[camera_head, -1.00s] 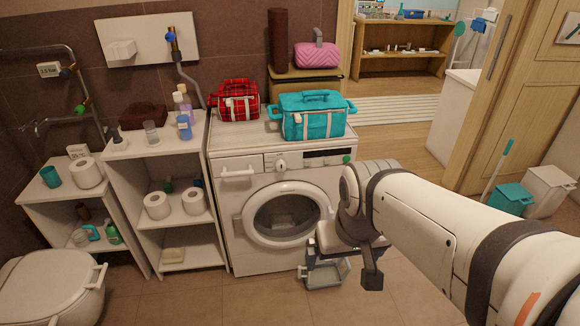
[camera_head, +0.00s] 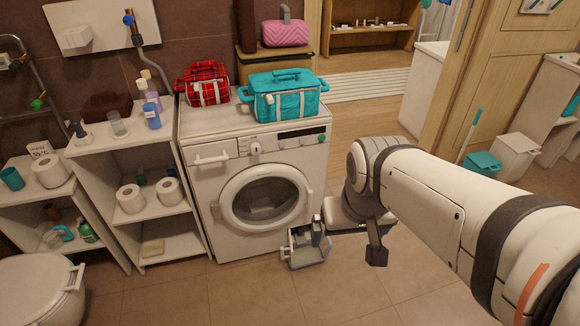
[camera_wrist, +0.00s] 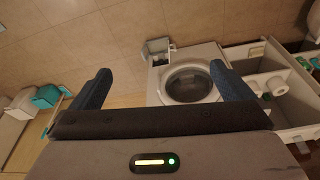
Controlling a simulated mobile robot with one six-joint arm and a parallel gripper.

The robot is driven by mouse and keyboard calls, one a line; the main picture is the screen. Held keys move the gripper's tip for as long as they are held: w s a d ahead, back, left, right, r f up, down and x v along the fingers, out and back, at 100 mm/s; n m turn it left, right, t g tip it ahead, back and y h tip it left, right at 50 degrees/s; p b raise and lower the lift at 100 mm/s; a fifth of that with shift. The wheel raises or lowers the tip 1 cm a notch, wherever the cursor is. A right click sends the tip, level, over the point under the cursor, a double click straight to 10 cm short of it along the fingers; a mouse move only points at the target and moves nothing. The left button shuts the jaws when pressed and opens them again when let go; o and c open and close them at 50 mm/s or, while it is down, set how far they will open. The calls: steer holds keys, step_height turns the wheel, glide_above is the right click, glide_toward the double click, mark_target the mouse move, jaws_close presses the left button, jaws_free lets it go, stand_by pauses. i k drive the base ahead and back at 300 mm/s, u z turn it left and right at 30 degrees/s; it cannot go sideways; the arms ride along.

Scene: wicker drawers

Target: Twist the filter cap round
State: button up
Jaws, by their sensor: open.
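The white washing machine (camera_head: 203,182) stands against the back wall, its round door (camera_head: 266,203) shut. At its lower right front corner is a light grey open box-like part (camera_head: 306,254). It also shows in the wrist view (camera_wrist: 157,47), beside the machine's base. I cannot tell whether it is a flap, a tray or a loose box. I cannot make out the filter cap. My gripper (camera_wrist: 159,66) is open and empty, its two dark blue fingers spread wide. It is well short of the machine, which appears upside down beyond the fingers.
A teal bag (camera_head: 285,103) and a red plaid bag (camera_head: 206,88) sit on the machine. White shelves (camera_head: 150,155) with bottles and paper rolls stand to its left. Teal (camera_head: 483,163) and white (camera_head: 515,157) bins stand right.

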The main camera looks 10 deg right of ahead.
mark_target(299, 230)
steer(key=u, duration=1.05)
steer(key=i, duration=0.55)
steer(key=z, duration=1.3)
